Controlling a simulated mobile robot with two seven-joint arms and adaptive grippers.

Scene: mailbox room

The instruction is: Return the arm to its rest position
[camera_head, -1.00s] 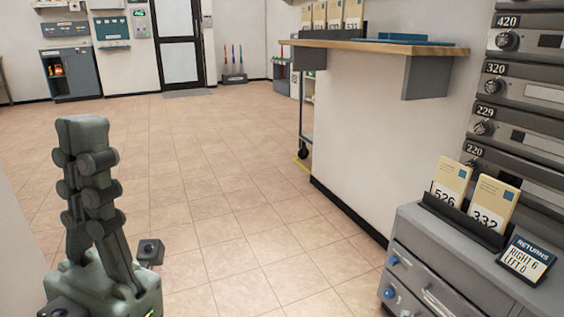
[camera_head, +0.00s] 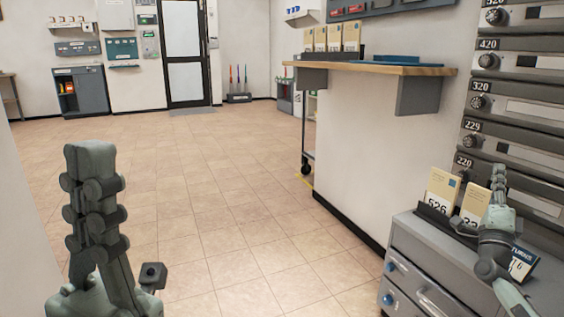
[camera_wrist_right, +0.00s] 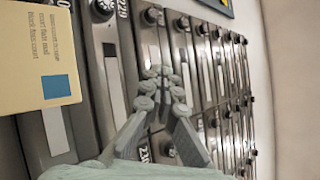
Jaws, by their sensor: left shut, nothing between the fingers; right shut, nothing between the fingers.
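My left gripper (camera_head: 90,152) stands upright at the left of the head view, shut and empty over the floor. My right gripper (camera_head: 498,170) has come in at the lower right of the head view. It points up, is shut and empty, and covers part of the second card (camera_head: 474,203) and the returns sign (camera_head: 522,264). In the right wrist view the right gripper's fingers (camera_wrist_right: 158,72) meet at the tips in front of the mailbox doors. A cream card with a blue square (camera_wrist_right: 35,60) is close by at the left there.
A card marked 526 (camera_head: 438,190) stands in a holder on the grey drawer cabinet (camera_head: 405,235). The numbered mailbox wall (camera_head: 520,110) rises behind it. A wooden counter shelf (camera_head: 375,69) juts from the white wall. The tiled floor (camera_head: 220,200) is open in the middle.

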